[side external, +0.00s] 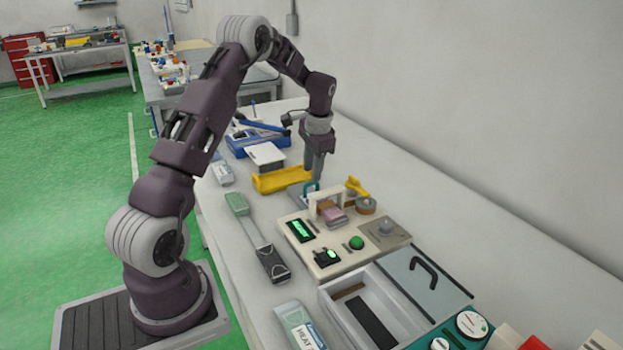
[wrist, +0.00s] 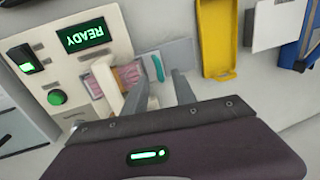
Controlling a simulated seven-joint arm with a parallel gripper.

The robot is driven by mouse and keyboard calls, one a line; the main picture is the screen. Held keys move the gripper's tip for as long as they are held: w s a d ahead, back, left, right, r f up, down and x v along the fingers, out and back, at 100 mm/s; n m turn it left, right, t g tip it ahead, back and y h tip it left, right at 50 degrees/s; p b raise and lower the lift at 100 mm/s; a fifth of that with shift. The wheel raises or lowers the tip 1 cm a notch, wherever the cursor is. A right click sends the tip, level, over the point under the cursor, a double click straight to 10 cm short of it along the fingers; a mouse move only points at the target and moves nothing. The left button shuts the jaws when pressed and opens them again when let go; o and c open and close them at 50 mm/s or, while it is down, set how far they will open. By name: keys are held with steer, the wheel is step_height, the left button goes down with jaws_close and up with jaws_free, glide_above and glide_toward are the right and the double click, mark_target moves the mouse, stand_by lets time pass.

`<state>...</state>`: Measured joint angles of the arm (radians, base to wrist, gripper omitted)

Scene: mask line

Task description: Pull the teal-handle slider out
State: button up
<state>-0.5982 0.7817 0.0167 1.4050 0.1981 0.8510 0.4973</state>
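The teal handle (side external: 311,188) is on the far left end of the slider on the beige machine (side external: 335,262). In the wrist view the teal handle (wrist: 158,67) sits at the end of a pale slider track holding a pink pack (wrist: 128,74). My gripper (side external: 309,178) points down over the handle. In the wrist view my gripper (wrist: 161,78) is open, one fingertip on each side of the handle in the picture. I cannot tell whether the fingers are low enough to flank it or touch it.
A white arch (wrist: 106,80) stands over the track beside one finger. A yellow tray (side external: 283,179) lies beyond the handle. The machine has a lit READY display (wrist: 86,37) and a green button (wrist: 57,98). A grey-lidded bin (side external: 425,280) stands nearer.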

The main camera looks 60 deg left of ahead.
mark_target(312, 184)
steer(key=f, duration=0.3)
steer(key=shift+a+f, duration=0.35)
steer(key=shift+f, duration=0.05)
jaws_close()
stand_by(1.1)
